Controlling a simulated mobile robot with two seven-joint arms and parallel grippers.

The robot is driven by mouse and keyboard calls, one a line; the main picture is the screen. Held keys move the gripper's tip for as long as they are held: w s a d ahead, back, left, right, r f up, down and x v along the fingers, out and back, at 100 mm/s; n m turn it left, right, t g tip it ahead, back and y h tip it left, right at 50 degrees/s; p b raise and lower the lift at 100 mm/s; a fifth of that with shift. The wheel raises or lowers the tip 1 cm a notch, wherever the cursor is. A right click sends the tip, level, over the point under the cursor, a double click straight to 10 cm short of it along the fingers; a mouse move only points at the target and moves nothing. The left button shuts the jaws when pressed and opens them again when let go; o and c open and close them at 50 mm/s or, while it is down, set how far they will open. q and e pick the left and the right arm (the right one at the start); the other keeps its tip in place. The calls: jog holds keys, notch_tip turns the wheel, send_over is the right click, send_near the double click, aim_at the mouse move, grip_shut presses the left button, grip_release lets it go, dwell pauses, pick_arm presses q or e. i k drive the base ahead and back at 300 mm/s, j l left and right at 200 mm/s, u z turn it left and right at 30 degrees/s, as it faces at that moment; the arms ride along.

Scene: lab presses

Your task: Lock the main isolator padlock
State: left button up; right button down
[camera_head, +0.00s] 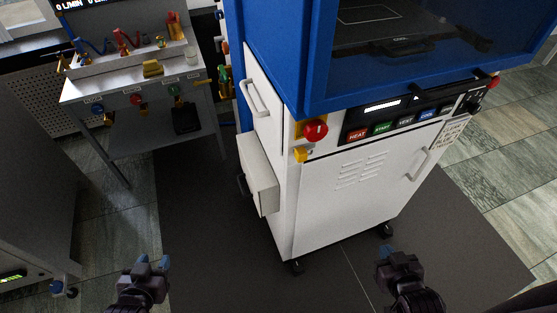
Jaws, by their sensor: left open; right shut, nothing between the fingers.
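A blue and white press cabinet (345,205) stands in the centre. A red round knob (315,130) on a yellow plate sits at its front left corner. A small yellow block (301,155) is just below the knob; it may be the padlock, but I cannot tell if it is locked. A pale box (258,174) with a dark handle (241,184) sticks out of the cabinet's left side. My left gripper (153,262) is open and empty at the bottom left, apart from the cabinet. My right gripper (384,258) is shut and empty, low in front of the cabinet.
A grey bench (135,83) at the upper left bears small coloured items, with several tagged pieces hanging along its front edge. A grey cabinet (35,190) stands at the left. The dark floor mat (205,220) is clear between it and the press.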

aim_at(301, 154)
jog(key=j, duration=0.65)
jog(key=k+j+z, duration=0.1)
jog(key=j, duration=0.55)
jog(key=k+j+z, duration=0.1)
jog(key=j, duration=0.55)
